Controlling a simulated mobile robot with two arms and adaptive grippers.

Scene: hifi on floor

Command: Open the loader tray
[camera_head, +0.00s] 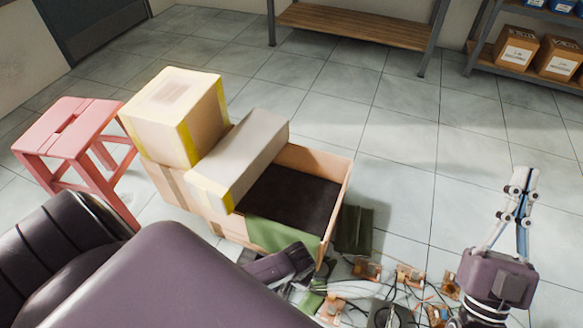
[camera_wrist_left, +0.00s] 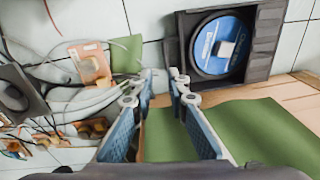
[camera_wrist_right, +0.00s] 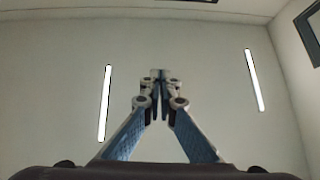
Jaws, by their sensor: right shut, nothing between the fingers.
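A dark square tray-like unit (camera_wrist_left: 262,65) with a blue disc (camera_wrist_left: 220,45) lies on the floor at the top of the left wrist view; I take it for the loader tray. I cannot make out the disc in the head view. My left gripper (camera_wrist_left: 164,80) is a little open, its fingertips apart with nothing seen held between them. Its fingers point toward the unit, with green material below and between them. My right gripper (camera_head: 524,180) is shut and empty, raised at the right; its fingertips meet in the right wrist view (camera_wrist_right: 160,78).
An open cardboard box (camera_head: 335,195) stands mid-floor with closed cartons (camera_head: 180,115) and a pink stool (camera_head: 68,135) at its left. Cables and small circuit boards (camera_head: 410,275) clutter the floor near me. The floor behind is clear up to the shelves (camera_head: 360,28).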

